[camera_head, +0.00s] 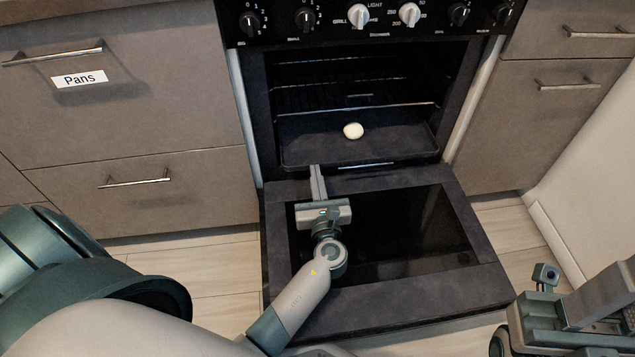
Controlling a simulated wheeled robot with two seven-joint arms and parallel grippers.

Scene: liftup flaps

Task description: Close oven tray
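The oven's dark tray (310,127) sits inside the open oven cavity, its front edge near the opening. A small round cream-coloured item (353,131) lies on it. The oven door (400,300) is folded down flat toward me. My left gripper (317,172) is above the door's left part, its fingers pointing at the front left of the tray. Its fingers look close together with nothing seen between them; contact with the tray cannot be told. My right gripper (570,310) is partly in view at the lower right, away from the oven; its fingertips are not clear.
Wire racks (350,107) show in the oven, with a row of control knobs (358,15) above. Closed drawers stand left, one labelled Pans (80,79), and right (540,110). A white panel (590,160) borders the far right. Wooden floor (190,260) is free left of the door.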

